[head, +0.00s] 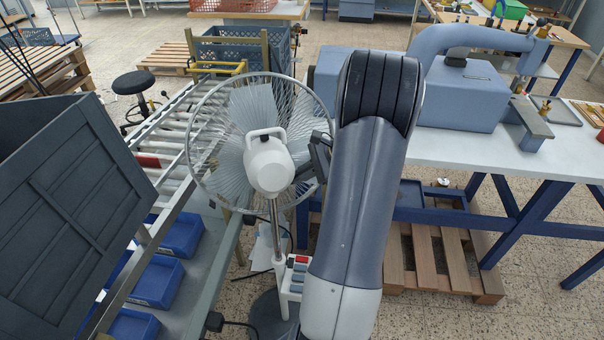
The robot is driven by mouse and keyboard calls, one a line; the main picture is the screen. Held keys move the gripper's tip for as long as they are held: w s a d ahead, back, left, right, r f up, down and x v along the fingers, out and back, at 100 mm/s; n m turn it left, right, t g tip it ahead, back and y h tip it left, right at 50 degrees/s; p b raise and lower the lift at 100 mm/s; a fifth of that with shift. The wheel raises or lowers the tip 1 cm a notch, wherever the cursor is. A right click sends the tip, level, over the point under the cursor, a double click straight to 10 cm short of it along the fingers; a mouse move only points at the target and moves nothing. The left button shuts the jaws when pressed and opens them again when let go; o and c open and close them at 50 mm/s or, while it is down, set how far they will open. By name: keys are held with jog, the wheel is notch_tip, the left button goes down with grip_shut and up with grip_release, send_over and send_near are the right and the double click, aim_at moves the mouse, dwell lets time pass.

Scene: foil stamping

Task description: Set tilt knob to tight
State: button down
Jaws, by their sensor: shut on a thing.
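A pedestal fan stands in the middle of the head view, with a white motor housing (268,166), a round wire cage (193,137) and a chrome pole (275,228). My gripper (303,172) is dark and small in the view. It reaches in from the right, with its tips at the right side of the motor housing. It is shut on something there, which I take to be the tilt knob. The knob itself is hidden by the fingers, so its setting cannot be read. The fan head looks roughly level.
A white switch box (291,277) with a red button sits on the fan's stand. A roller conveyor (167,140) and blue bins (155,281) lie on the left. A work table (480,153) with a blue machine stands on the right. My arm fills the centre right.

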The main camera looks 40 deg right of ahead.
jog(key=shift+f, duration=0.1)
dwell(0.4)
jog(key=c, duration=1.5)
grip_release()
jog(key=shift+a, duration=0.1)
jog(key=shift+c, duration=0.2)
jog(key=shift+r, duration=0.2)
